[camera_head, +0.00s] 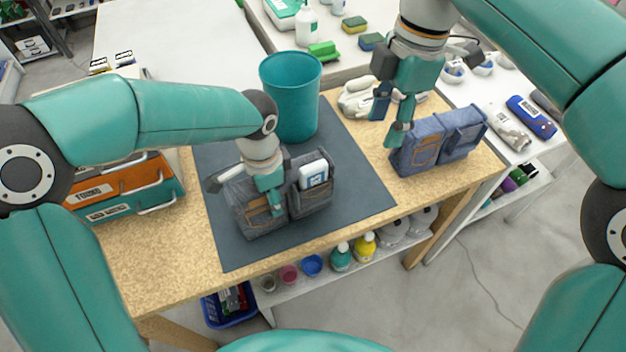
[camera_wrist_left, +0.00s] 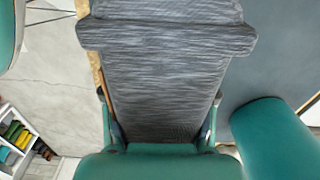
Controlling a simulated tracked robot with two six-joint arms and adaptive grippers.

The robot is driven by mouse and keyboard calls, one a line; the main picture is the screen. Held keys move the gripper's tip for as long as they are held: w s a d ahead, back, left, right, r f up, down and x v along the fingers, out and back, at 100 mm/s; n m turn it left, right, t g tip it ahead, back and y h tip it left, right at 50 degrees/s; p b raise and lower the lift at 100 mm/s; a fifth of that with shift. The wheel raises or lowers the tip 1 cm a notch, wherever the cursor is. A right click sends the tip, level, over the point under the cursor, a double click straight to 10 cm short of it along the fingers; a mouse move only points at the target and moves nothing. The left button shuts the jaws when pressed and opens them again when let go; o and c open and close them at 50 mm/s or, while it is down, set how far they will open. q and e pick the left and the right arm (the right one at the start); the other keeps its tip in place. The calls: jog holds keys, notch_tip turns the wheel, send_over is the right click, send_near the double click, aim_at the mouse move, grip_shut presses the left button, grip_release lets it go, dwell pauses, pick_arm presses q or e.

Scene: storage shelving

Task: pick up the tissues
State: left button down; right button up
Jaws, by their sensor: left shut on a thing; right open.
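A small white pack with a blue label (camera_head: 314,172), which looks like the tissues, sits upright in the right pocket of a grey fabric pocket holder (camera_head: 243,215) on the dark mat. My left gripper (camera_head: 270,195) is over the left part of this holder, beside the pack, and is shut on the holder's fabric. In the left wrist view the grey fabric (camera_wrist_left: 165,75) fills the space between the fingers (camera_wrist_left: 160,130); the pack is not visible there. My right gripper (camera_head: 389,118) is open at the top left of a blue denim pocket holder (camera_head: 440,140). I cannot tell whether it touches.
A teal bin (camera_head: 290,95) stands behind the grey holder on the mat (camera_head: 355,190). White gloves (camera_head: 358,98) lie near my right gripper. An orange and teal drawer box (camera_head: 125,190) stands at left. The mat's front right is clear.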

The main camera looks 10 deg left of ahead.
jog(key=n+t+h, duration=0.1)
send_near(314, 166)
jog(key=w+d+r, duration=0.2)
jog(key=d, duration=0.2)
jog(key=s+a+f+n, duration=0.1)
jog(key=s+a+f, duration=0.1)
jog(key=a, duration=0.2)
notch_tip(314, 166, down, 5)
jog(key=shift+w+f, duration=0.15)
jog(key=shift+w, duration=0.05)
jog(key=shift+s+a+f, duration=0.15)
jog(key=shift+f, duration=2.6)
grip_shut()
